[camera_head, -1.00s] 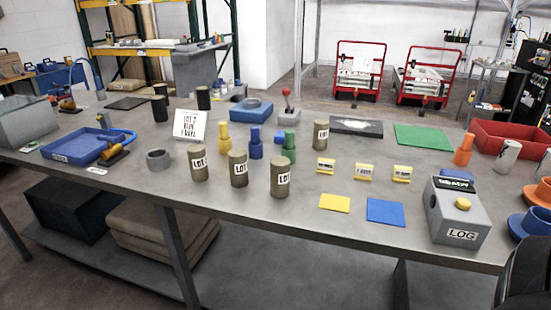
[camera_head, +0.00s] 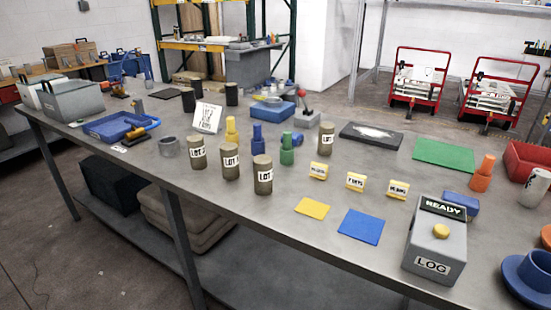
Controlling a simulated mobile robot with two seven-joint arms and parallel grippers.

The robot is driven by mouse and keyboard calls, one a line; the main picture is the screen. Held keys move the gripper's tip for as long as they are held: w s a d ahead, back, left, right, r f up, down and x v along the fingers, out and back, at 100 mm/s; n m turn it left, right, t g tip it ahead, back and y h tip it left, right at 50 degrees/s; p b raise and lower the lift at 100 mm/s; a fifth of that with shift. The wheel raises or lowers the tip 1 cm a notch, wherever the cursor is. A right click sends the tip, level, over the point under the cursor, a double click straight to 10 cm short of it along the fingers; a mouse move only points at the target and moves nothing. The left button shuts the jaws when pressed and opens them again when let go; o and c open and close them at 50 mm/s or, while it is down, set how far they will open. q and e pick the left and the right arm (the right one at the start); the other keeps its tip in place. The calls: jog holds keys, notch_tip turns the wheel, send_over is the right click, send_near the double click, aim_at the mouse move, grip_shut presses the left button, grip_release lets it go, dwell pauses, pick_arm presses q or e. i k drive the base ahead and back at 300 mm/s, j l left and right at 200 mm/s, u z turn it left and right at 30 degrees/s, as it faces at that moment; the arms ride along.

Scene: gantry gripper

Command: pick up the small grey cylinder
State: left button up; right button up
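A small grey cylinder (camera_head: 138,106) stands upright near the far left of the table, just behind the blue tray (camera_head: 95,128). It is small in this view and partly hidden by the things around it. A short, wide grey ring (camera_head: 169,147) sits to the right of the tray. A larger pale grey cylinder with dark marks (camera_head: 534,187) leans at the right edge of the picture. Neither of my grippers is in view.
Several olive cylinders marked LOT (camera_head: 230,161) stand mid-table, beside a yellow (camera_head: 231,130), a blue (camera_head: 258,138) and a green peg (camera_head: 287,150). A grey LOG box (camera_head: 435,243) stands front right. Floor is free at the left.

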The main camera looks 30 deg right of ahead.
aim_at(263, 164)
jog(key=k+l, duration=0.2)
jog(key=l, duration=0.2)
jog(key=k+l, duration=0.25)
jog(key=l, duration=0.2)
jog(key=k+l, duration=0.2)
jog(key=l, duration=0.2)
jog(key=k+l, duration=0.25)
jog(key=l, duration=0.15)
